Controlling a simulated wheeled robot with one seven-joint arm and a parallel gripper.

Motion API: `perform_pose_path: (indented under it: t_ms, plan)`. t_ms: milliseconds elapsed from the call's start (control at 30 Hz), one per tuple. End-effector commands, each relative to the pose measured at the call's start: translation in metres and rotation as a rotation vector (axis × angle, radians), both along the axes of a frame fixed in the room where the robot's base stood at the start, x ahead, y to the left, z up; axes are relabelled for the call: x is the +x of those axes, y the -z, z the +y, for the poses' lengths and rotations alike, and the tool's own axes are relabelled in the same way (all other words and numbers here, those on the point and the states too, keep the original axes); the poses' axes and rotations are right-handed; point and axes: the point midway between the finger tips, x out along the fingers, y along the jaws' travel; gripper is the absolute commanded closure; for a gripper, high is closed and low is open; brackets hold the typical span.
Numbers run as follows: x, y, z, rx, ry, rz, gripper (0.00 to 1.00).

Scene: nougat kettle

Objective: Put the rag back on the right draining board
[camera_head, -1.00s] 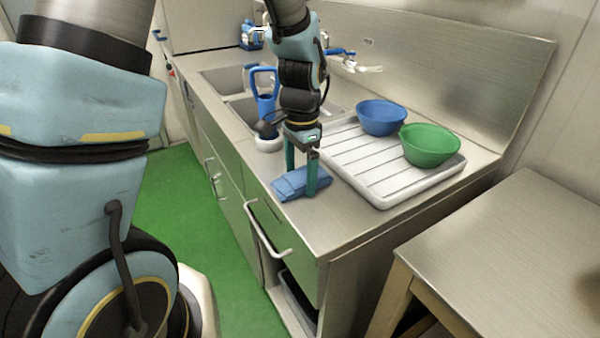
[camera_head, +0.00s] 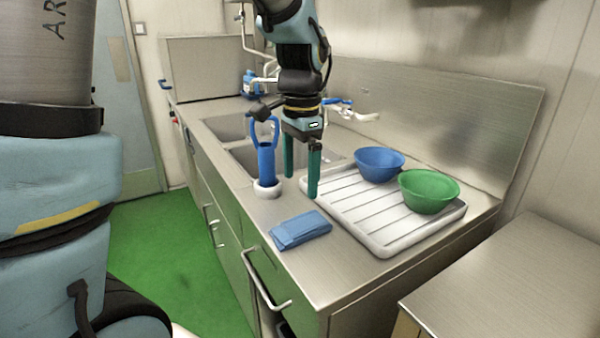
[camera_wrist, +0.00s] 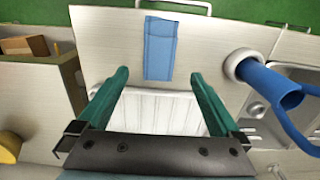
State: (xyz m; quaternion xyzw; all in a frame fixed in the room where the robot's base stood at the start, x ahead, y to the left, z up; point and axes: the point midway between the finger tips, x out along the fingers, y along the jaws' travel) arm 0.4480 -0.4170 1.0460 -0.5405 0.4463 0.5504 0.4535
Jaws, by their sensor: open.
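The rag (camera_head: 300,230) is a folded blue cloth lying flat on the bare steel counter near its front edge. It lies in front of the white ribbed draining board (camera_head: 350,212), apart from it. The rag also shows in the wrist view (camera_wrist: 160,50), beyond my fingertips. My gripper (camera_head: 300,186) points down with its green fingers apart and empty, above the counter and clear of the rag. In the wrist view the board (camera_wrist: 160,112) lies between my fingers (camera_wrist: 160,73).
A blue bowl (camera_head: 380,165) and a green bowl (camera_head: 429,192) stand on the board's back and right part. A blue-handled tool in a white ring base (camera_head: 267,189) stands left of my gripper, by the sinks (camera_head: 252,158). The board's front left is bare.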

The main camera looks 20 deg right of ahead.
Motion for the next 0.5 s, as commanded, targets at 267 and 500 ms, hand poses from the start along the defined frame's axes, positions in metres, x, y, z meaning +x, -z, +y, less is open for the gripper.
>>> perform_pose_path:
  t_ms: [267, 500]
  plan:
    - [0.000, -0.010, 0.001, 0.000, -0.004, 0.000, 0.00]
    - [0.025, 0.010, 0.068, -0.025, -0.315, -0.024, 0.00]
